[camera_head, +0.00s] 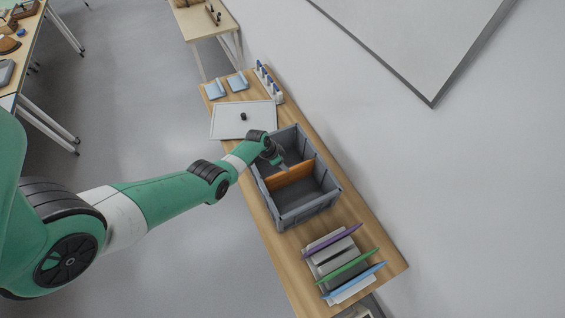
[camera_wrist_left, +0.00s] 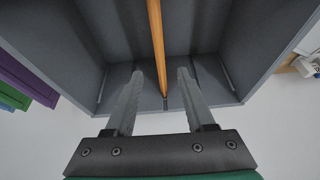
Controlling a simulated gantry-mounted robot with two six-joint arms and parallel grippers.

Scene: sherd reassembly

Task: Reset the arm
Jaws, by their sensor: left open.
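My left arm reaches in from the left in the head view. Its gripper (camera_head: 279,160) is at the far compartment of the grey crate (camera_head: 311,211), near the orange divider (camera_head: 291,176). In the left wrist view the two fingers (camera_wrist_left: 159,74) are apart with nothing held between them. The orange divider (camera_wrist_left: 156,40) shows beyond and between the fingers, and the crate's grey walls (camera_wrist_left: 268,45) surround the view. Both crate compartments look empty where visible; the arm hides part of the far one. My right gripper is not in view.
The crate stands on a narrow wooden table (camera_head: 382,242). A rack with purple, green and blue panels (camera_head: 343,266) stands at the near end. A white board (camera_head: 232,124) with a small dark object (camera_head: 243,116), light blue holders (camera_head: 216,88) and several small bottles (camera_head: 264,74) are at the far end.

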